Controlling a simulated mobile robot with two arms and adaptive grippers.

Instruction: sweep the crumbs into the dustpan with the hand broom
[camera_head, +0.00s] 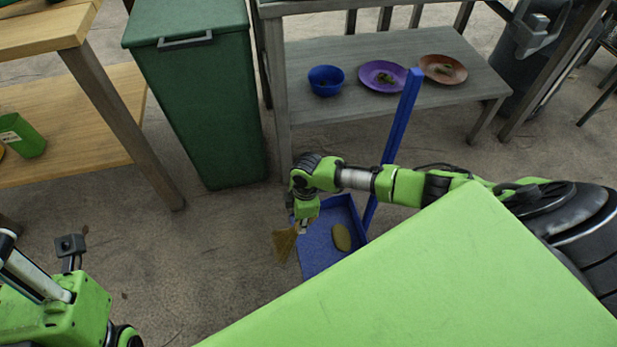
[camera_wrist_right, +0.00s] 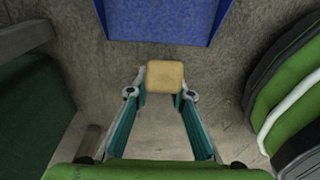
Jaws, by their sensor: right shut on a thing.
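A blue dustpan (camera_head: 318,250) lies on the floor in the middle of the head view, with a tall blue handle (camera_head: 400,130). A yellowish-brown oval piece (camera_head: 341,237) lies in it. My right gripper (camera_head: 302,224) is shut on the hand broom, whose tan bristles (camera_head: 284,244) show beside the pan's left edge. In the right wrist view a tan block (camera_wrist_right: 165,76) sits between my fingertips, with the blue dustpan (camera_wrist_right: 160,20) beyond. Crumbs on the floor are too small to tell. Part of my left arm shows at lower left; its fingertips are out of view.
A green bin (camera_head: 205,110) stands behind the arm. A grey shelf table (camera_head: 310,108) holds a blue bowl (camera_head: 326,80), a purple plate (camera_head: 375,85) and a brown plate (camera_head: 455,78). A wooden table (camera_head: 110,85) stands at left. The floor left of the broom is mostly clear.

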